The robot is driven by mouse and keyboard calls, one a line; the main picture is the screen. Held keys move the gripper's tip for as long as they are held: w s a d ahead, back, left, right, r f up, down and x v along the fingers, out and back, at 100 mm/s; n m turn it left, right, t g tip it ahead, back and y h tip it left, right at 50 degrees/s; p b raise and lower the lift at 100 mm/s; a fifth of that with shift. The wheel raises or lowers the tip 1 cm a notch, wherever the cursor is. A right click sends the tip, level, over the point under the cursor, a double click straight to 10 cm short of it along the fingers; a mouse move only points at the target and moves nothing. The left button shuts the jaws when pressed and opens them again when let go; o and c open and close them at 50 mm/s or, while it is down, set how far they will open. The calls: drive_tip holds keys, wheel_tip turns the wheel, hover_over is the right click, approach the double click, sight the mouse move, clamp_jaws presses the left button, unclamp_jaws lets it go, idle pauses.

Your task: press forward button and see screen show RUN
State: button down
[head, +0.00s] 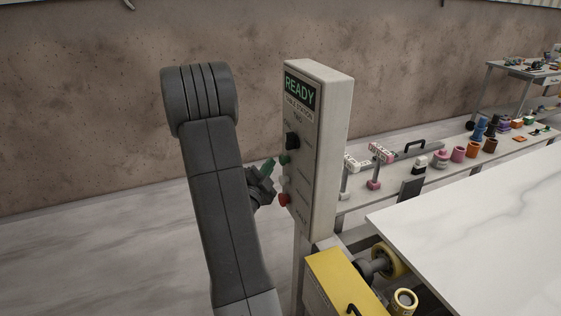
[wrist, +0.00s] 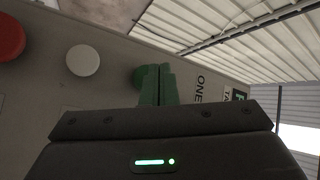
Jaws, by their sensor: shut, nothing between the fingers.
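A pale control box (head: 325,150) stands upright in the head view, and its screen (head: 299,90) shows READY in green. Down its face are a black knob (head: 292,141), a green button (head: 284,159), a pale white button (head: 283,181) and a red button (head: 284,199); their labels are too small to read. My gripper (head: 269,166) is shut and empty, its green fingertips just left of the green button. In the wrist view the fingers (wrist: 158,84) partly cover the green button (wrist: 138,76); I cannot tell whether they touch it. The white button (wrist: 83,60) is clear to the left.
A yellow box (head: 345,285) and rollers sit below the control box on the right. A white slab (head: 480,215) fills the lower right. A low bench behind holds several colored cups and parts. The floor left of my arm is clear.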

drive_tip(key=shift+w+d+f+b, duration=0.1)
drive_tip(key=shift+d+b, duration=0.05)
drive_tip(key=shift+b, duration=0.2)
drive_tip(key=shift+d+b, duration=0.3)
drive_tip(key=shift+b, duration=0.05)
drive_tip(key=shift+w+d+b, duration=0.2)
drive_tip(key=shift+d+b, duration=0.25)
idle(1.0)
drive_tip(key=shift+a, duration=0.1)
drive_tip(key=shift+s+a+b, duration=0.3)
drive_tip(key=shift+a+b, duration=0.2)
drive_tip(key=shift+a, duration=0.25)
drive_tip(key=shift+a, duration=0.1)
drive_tip(key=a, duration=0.1)
drive_tip(key=s+a+b, duration=0.1)
drive_tip(key=a, duration=0.2)
drive_tip(key=shift+s+a+b, duration=0.25)
drive_tip(key=shift+a+b, duration=0.05)
drive_tip(key=shift+b, duration=0.05)
